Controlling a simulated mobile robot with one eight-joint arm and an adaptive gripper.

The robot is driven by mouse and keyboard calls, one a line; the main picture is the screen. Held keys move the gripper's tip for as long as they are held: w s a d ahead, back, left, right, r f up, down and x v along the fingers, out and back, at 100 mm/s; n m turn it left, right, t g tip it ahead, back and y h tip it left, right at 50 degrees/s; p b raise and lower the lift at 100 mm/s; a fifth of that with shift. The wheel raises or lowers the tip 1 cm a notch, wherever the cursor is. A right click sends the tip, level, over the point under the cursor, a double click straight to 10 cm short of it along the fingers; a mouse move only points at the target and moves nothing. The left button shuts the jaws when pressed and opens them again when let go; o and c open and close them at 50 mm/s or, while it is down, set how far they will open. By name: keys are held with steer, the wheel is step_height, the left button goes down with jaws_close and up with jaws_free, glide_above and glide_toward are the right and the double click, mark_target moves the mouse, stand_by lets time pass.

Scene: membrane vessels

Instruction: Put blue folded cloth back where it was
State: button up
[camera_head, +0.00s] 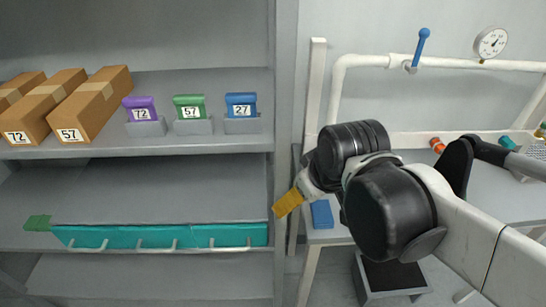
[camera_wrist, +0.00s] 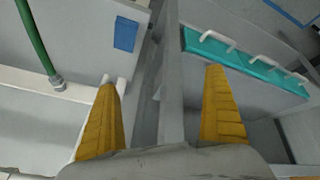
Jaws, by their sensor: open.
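The blue folded cloth appears to be the flat blue rectangle (camera_head: 321,214) at the left end of the grey bench. It also shows in the wrist view (camera_wrist: 125,34), at the upper left, beyond the left finger. My gripper (camera_wrist: 160,78) is open, with its two yellow fingers apart and nothing between them. In the head view my gripper (camera_head: 287,203) is just left of the blue cloth, in front of the gap between shelf and bench. Whether it is above the bench height is hard to tell.
The shelf unit (camera_head: 150,172) holds brown boxes (camera_head: 90,104), labelled purple, green and blue blocks in grey holders, and a teal tray (camera_head: 160,236) with white handles. A flat green piece (camera_head: 37,222) lies left of the tray. White pipes with a gauge (camera_head: 490,43) stand behind the bench.

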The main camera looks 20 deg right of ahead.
steer(key=s+a+m, duration=0.1)
steer(key=s+a+m+t, duration=0.1)
steer(key=m, duration=0.1)
steer(key=shift+s+r+t, duration=0.1)
steer(key=shift+s+t, duration=0.1)
steer(key=shift+t, duration=0.1)
stand_by(1.0)
